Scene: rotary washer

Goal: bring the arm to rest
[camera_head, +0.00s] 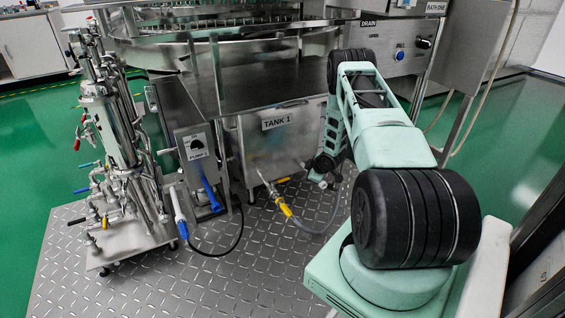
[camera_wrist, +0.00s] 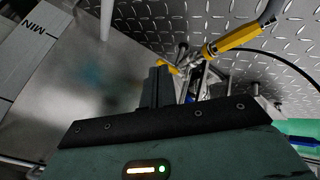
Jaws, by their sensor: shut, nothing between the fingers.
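My pale green and black arm (camera_head: 385,140) rises from the right, bends at a high elbow and reaches down in front of the steel tank marked TANK 1 (camera_head: 262,150). Its far end hangs low beside the tank front, partly hidden by the arm's own links. In the wrist view my gripper (camera_wrist: 160,86) shows as dark fingers, shut and empty. A small yellow handle (camera_wrist: 166,66) appears just beyond the fingertips; I cannot tell whether they touch. A yellow hose fitting (camera_wrist: 230,40) lies farther off, and it also shows in the head view (camera_head: 285,210).
A grey hose (camera_head: 325,222) loops over the diamond-plate floor (camera_head: 245,275). At left stand a pump box (camera_head: 195,145) with a blue handle (camera_head: 210,195) and a steel pipe rack (camera_head: 120,150). A control panel (camera_head: 395,55) is behind my arm. The front floor plate is clear.

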